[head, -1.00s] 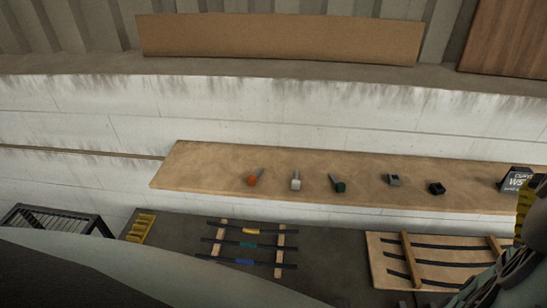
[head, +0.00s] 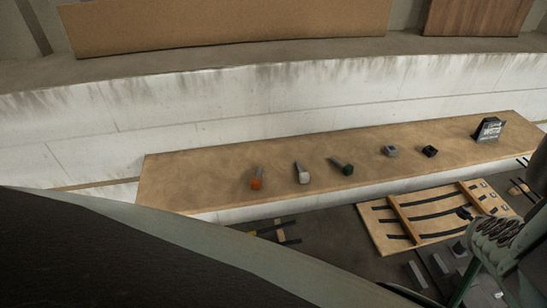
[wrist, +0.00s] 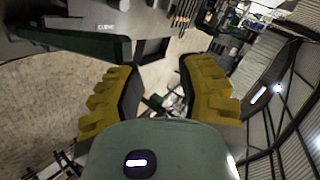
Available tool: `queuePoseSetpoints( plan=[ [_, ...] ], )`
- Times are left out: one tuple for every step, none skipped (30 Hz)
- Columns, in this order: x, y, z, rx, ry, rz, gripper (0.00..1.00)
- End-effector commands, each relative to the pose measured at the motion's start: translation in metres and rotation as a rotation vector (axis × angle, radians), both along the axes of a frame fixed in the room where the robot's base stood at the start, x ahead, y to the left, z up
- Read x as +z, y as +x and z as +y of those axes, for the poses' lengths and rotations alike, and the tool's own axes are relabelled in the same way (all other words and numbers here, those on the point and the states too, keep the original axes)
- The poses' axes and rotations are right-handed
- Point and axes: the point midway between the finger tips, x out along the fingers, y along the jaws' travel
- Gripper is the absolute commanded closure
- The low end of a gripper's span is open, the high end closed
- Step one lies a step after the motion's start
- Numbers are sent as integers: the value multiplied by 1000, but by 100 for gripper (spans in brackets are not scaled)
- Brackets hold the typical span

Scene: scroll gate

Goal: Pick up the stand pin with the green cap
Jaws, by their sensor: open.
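The stand pin with the green cap (head: 347,169) lies tilted on the long wooden shelf board (head: 215,165) in the head view. Its grey shaft points to the upper left and its dark green cap to the lower right. A white-capped pin (head: 303,175) and an orange-capped pin (head: 256,182) lie to its left. My gripper (wrist: 158,70) shows in the wrist view with its yellow fingers apart and nothing held between them. I cannot make out the green-capped pin in the wrist view.
Two small dark blocks (head: 390,151) (head: 430,151) and a dark labelled box (head: 488,129) stand right of the pins. A pale wall rises behind the board. Below it is a wooden rack (head: 440,215) with black strips. The board's left end is clear.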

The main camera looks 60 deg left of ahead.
Motion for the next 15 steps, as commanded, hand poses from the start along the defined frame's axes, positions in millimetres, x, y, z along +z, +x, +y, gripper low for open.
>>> queuePoseSetpoints(
  plan=[
    [-46,-48,121,304,333,246,38],
    [-46,-55,134,329,395,287,38],
    [-46,-68,152,359,478,349,38],
    [-44,-76,163,378,539,388,38],
    [-41,-86,174,396,599,431,38],
    [-35,-98,186,416,679,485,38],
    [-30,-107,195,431,736,527,38],
    [-23,-114,202,442,791,560,38],
    [-13,-124,208,449,863,607,38],
    [-4,-129,212,454,915,637,38],
    [5,-136,215,456,969,669,38],
    [17,-144,220,460,1038,707,38],
    [26,-150,222,459,1084,734,38],
    [34,-156,224,458,1133,760,38],
    [45,-161,226,455,1184,787,38]
  ],
)
